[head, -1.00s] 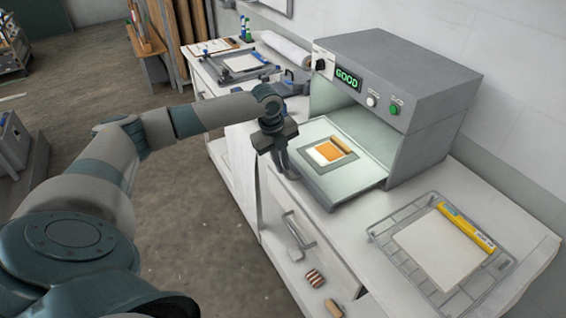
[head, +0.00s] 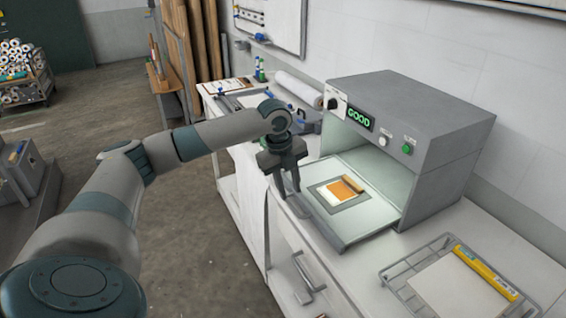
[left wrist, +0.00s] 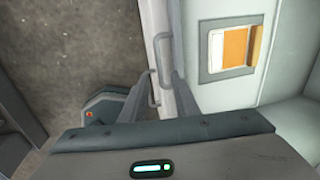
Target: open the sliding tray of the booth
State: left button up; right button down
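The booth (head: 440,125) is a grey box with an open front and a lit green GOOD display. Its pale sliding tray (head: 342,226) stands out past the front of the opening. On the tray lies a grey-framed card with an orange and white patch (head: 345,189). My left gripper (head: 291,188) points down at the left end of the tray's front edge. In the left wrist view its fingertips (left wrist: 162,76) are apart, with the tray's thin bar handle (left wrist: 155,48) running between them; I cannot tell whether they touch it. My right gripper is not in view.
A wire rack (head: 402,285) with a pale sheet and yellow tube stands on the bench at the right. Below the tray, the cabinet front has a drawer handle (head: 305,272). Clipboard, bottles and a white roll (head: 298,86) sit behind my arm. Floor in front is clear.

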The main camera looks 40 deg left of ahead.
pick_arm(q)
notch_tip(320, 180, up, 11)
jog(key=s+b, duration=0.2)
jog(key=shift+a, duration=0.35)
dwell(0.5)
